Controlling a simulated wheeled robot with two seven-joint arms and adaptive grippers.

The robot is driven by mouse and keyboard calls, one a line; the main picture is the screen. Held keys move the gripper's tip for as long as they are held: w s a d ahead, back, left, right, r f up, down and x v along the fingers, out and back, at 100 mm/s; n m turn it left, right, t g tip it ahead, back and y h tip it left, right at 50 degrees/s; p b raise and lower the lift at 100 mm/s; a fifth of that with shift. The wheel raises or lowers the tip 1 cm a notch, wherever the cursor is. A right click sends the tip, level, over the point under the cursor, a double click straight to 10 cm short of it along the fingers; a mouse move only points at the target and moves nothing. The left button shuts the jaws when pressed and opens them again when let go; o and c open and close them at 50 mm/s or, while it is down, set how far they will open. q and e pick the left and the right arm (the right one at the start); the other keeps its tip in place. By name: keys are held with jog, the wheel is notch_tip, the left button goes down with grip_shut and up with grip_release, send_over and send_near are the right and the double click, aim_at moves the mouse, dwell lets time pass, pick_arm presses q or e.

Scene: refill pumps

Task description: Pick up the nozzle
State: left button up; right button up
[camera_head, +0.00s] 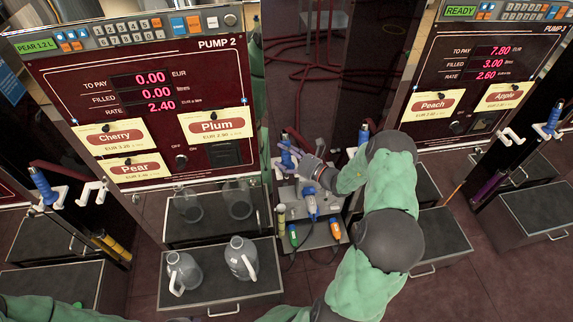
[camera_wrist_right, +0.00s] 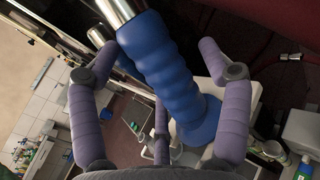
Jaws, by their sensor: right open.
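In the right wrist view a nozzle with a blue ribbed grip (camera_wrist_right: 168,75) and a shiny metal spout lies between the spread purple fingers of my right gripper (camera_wrist_right: 165,75). The fingers stand around the grip and are not closed on it; whether any finger touches it I cannot tell. In the head view my right gripper (camera_head: 292,156) is beside the right edge of Pump 2 (camera_head: 225,75), above a small grey stand. The fingers and my arm largely hide the nozzle there. My left gripper is not in view.
Other blue nozzles hang at the left (camera_head: 42,185) and right (camera_head: 552,117) in white hooks. Two clear jugs (camera_head: 183,272) (camera_head: 241,258) stand on the dark drawer top below Pump 2. Pump 3 (camera_head: 480,75) is at the right. A red hose lies on the floor behind.

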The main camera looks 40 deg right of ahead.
jog(key=c, duration=1.4)
jog(key=shift+r, duration=0.1)
